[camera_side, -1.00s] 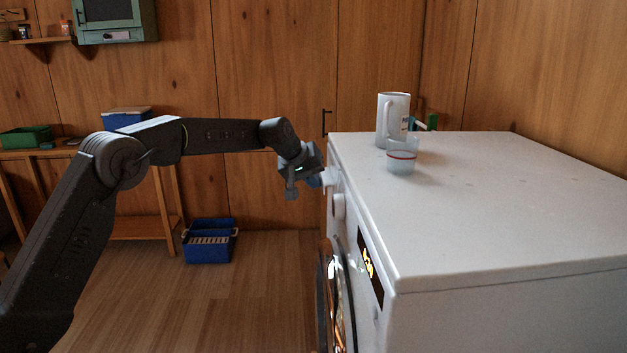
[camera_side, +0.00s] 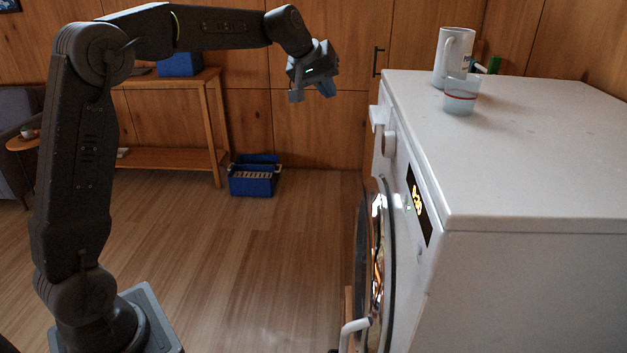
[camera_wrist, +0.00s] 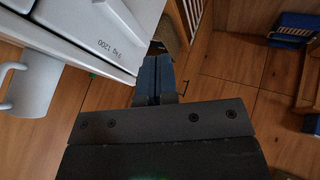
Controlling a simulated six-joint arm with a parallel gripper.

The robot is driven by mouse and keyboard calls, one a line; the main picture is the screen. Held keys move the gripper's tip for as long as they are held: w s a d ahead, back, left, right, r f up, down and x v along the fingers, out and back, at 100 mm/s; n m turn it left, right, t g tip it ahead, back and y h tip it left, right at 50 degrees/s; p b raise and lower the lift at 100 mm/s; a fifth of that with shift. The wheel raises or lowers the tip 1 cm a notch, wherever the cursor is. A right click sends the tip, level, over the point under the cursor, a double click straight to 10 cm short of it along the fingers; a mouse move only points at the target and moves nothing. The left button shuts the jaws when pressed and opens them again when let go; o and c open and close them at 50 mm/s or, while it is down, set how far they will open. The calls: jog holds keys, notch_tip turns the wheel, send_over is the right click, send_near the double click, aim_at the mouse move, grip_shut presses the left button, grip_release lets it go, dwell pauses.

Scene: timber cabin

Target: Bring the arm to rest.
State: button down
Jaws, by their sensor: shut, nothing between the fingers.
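My gripper (camera_side: 326,89) hangs in the air to the left of the white washing machine (camera_side: 520,150), a little above the level of the machine's front top edge. A gap of air separates it from the machine in the side view. Its fingers point downward, tilted. In the wrist view my gripper's blue fingers (camera_wrist: 154,66) lie together, shut with nothing between them. My arm is raised, with its forearm reaching roughly level from the elbow toward the machine.
A white mug (camera_side: 454,60) and a small cup with a red band (camera_side: 460,96) stand on the machine. The machine's round door (camera_side: 378,270) faces my arm. A blue crate (camera_side: 254,178) sits on the floor by a wooden table (camera_side: 214,120). The floor between is clear.

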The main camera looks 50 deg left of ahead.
jog(key=s+d+m, duration=0.1)
jog(key=s+d, duration=0.2)
jog(key=s, duration=0.4)
jog(key=s+d+m+g, duration=0.1)
jog(key=s+d+m, duration=0.15)
jog(key=s, duration=0.35)
jog(key=s+d+m, duration=0.1)
jog(key=s+d, duration=0.3)
jog(key=s, duration=0.3)
jog(key=s+d+f+m, duration=0.1)
jog(key=s+f, duration=0.3)
jog(key=s, duration=0.3)
jog(key=s+d+f+m, duration=0.1)
jog(key=s+f, duration=0.3)
jog(key=s, duration=0.4)
jog(key=shift+m+g+y, duration=0.4)
jog(key=shift+m, duration=0.25)
